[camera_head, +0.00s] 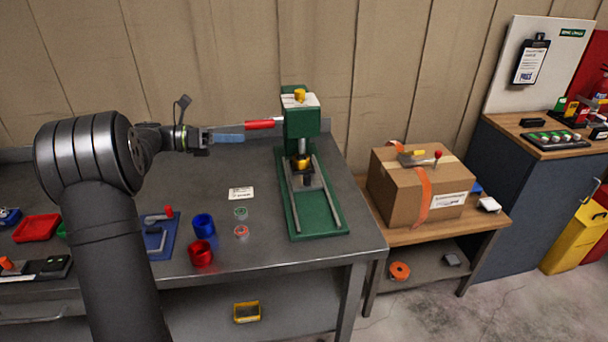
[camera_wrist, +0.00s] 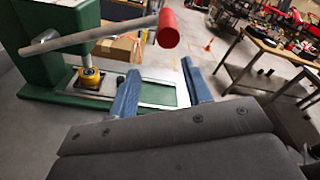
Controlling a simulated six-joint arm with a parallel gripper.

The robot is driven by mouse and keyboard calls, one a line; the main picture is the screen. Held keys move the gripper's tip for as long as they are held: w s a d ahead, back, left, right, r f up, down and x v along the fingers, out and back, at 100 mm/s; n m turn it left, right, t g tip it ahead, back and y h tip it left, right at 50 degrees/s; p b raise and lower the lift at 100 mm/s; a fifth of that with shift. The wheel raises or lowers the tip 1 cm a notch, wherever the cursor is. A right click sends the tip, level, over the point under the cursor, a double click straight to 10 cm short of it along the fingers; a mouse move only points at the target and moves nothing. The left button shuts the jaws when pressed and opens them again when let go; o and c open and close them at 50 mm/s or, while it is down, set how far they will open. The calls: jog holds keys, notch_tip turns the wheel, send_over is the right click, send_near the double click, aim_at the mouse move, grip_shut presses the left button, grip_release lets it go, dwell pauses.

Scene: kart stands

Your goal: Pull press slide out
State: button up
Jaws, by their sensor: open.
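The green press (camera_head: 302,122) stands on the grey workbench. Its lever with a red grip (camera_head: 262,124) sticks out to the left, and the grip also shows in the wrist view (camera_wrist: 168,28). The press slide (camera_head: 309,182) seems to sit between two rails on the green base, under the yellow ram; its exact outline is hard to tell. My gripper (camera_head: 241,138) is left of the press, near the red grip. In the wrist view my gripper (camera_wrist: 160,75) has its blue fingers apart and nothing between them. The red grip appears just beyond the fingertips.
Blue (camera_head: 203,225) and red (camera_head: 201,253) cups, small discs and a white label (camera_head: 241,193) lie left of the base. A cardboard box (camera_head: 420,186) stands on a lower table to the right. The bench around the label is mostly clear.

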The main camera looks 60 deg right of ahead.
jog(key=s+f+m+t+y, duration=0.2)
jog(key=s+f+y, duration=0.1)
jog(key=f, duration=0.3)
jog(key=s+d+f+m+t+y, duration=0.1)
jog(key=s+f+m+t+y, duration=0.1)
jog(key=f, duration=0.4)
jog(key=s+d+f+m+t+y, duration=0.1)
jog(key=s+f+m+t+y, duration=0.2)
jog(key=s+f, duration=0.3)
jog(key=shift+s+t+y, duration=0.25)
jog(key=shift+t+y, duration=0.05)
jog(key=shift+f+m+t, duration=0.1)
jog(key=shift+m+t, duration=0.7)
jog(key=shift+m, duration=0.3)
jog(key=shift+w+d+m+t, duration=0.1)
jog(key=shift+d+m+t, duration=0.15)
jog(key=shift+m+t, duration=0.65)
jog(key=d+r+m+t+h, duration=0.1)
jog(key=d+r+m+t, duration=0.3)
jog(key=m, duration=0.3)
jog(key=m+t+h, duration=0.2)
jog(key=m+h, duration=0.1)
jog(key=m, duration=0.4)
send_near(307, 176)
jog(key=x, duration=1)
jog(key=shift+w+d+f, duration=0.15)
jog(key=shift+d+f, duration=0.05)
grip_shut()
